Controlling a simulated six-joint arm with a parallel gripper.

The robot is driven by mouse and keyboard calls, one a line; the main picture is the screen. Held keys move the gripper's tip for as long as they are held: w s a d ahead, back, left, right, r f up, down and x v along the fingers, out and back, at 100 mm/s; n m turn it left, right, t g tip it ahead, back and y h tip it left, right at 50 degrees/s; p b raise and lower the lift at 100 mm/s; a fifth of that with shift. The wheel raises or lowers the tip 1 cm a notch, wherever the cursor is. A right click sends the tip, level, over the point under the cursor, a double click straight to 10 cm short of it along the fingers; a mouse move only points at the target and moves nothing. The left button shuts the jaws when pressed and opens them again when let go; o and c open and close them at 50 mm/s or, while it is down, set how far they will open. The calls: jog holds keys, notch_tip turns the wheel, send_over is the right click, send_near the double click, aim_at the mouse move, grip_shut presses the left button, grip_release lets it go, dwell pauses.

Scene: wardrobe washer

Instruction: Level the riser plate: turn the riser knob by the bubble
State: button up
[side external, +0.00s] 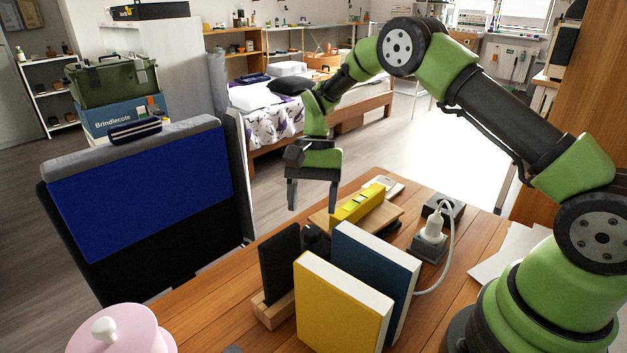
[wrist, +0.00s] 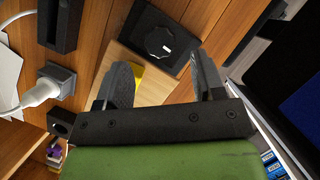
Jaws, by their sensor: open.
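My gripper (side external: 313,206) is open and empty, its fingers pointing down at the plate's far left, above the table. The wrist view shows its two dark fingers (wrist: 160,64) spread apart. The riser plate (side external: 384,221) is light wood, and a yellow level (side external: 358,203) lies on it; its bubble is too small to read. In the wrist view the plate (wrist: 120,62) lies beyond the fingers, and a finger hides most of the level (wrist: 138,78). A black knob (wrist: 160,40) with a white mark sits on a dark base beside the plate.
A yellow book (side external: 340,305) and a blue book (side external: 375,275) stand upright at the table's front, with a black panel (side external: 280,265) beside them. A white plug (side external: 432,228) with a cable sits in a socket block on the right. A pink lidded pot (side external: 122,335) stands front left.

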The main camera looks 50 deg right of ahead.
jog(key=v, duration=0.5)
jog(key=shift+r, duration=0.1)
jog(key=s+a+r+n+t+h, duration=0.1)
jog(key=s+r+n+t, duration=0.1)
jog(key=s+r, duration=0.45)
jog(key=s+a+r+n+t, duration=0.2)
jog(key=s+r+t, duration=0.1)
jog(key=r, duration=0.6)
jog(key=s+n+t, duration=0.2)
jog(key=s+t, duration=0.2)
jog(key=s, duration=0.9)
jog(key=shift+s+a+r+n+t+h, duration=0.3)
jog(key=shift+s+a+r+t, duration=0.1)
jog(key=shift+r, duration=0.1)
